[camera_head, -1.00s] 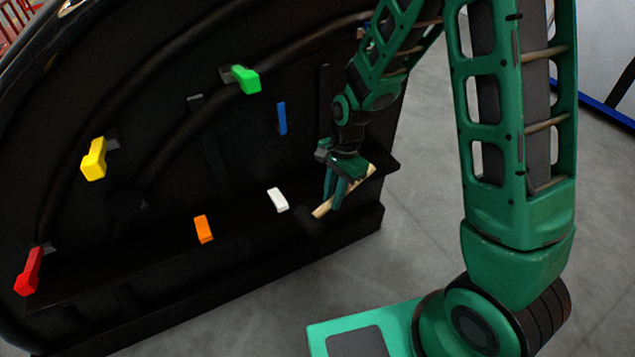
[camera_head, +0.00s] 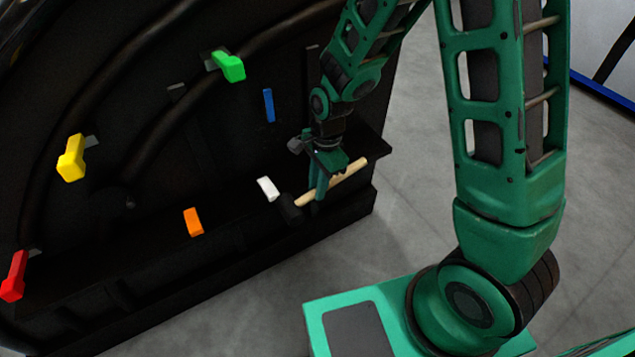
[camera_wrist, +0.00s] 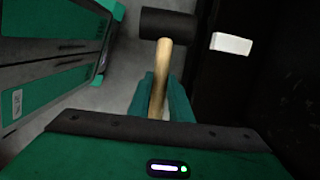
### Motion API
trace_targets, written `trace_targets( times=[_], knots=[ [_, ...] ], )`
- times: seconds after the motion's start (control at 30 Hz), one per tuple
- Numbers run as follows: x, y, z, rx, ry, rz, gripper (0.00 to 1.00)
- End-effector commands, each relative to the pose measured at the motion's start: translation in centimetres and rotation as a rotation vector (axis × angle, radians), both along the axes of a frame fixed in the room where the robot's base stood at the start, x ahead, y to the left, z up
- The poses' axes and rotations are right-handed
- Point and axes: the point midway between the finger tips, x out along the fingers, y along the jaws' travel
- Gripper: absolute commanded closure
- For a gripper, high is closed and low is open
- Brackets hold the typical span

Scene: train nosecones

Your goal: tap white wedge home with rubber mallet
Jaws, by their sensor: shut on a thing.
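The rubber mallet has a black head (camera_head: 290,208) and a pale wooden handle (camera_head: 348,172). My gripper (camera_head: 319,195) is shut on the handle. In the wrist view the mallet head (camera_wrist: 169,24) lies beyond the fingers (camera_wrist: 163,97), with the handle running between them. The white wedge (camera_head: 268,188) sticks out of the black nosecone just left of the mallet head. In the wrist view the white wedge (camera_wrist: 231,44) is to the right of the head, with a gap between them. How deep the wedge sits is hidden.
The dark nosecone frame (camera_head: 330,215) fills the left and middle. Orange (camera_head: 193,222), blue (camera_head: 268,105), green (camera_head: 229,66), yellow (camera_head: 71,158) and red (camera_head: 14,276) pieces stick out of it. Grey floor (camera_head: 415,170) is clear to the right.

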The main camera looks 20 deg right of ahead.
Motion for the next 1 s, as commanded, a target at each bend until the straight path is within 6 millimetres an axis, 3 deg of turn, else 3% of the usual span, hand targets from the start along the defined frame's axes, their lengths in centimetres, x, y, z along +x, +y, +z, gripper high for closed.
trace_targets(
  times=[0.6,1.0],
  knots=[
    [1.6,0.5,-4.9,0.001,-0.001,-0.001,1.00],
    [2.9,0.8,-5.7,0.000,0.000,0.000,1.00]
  ],
)
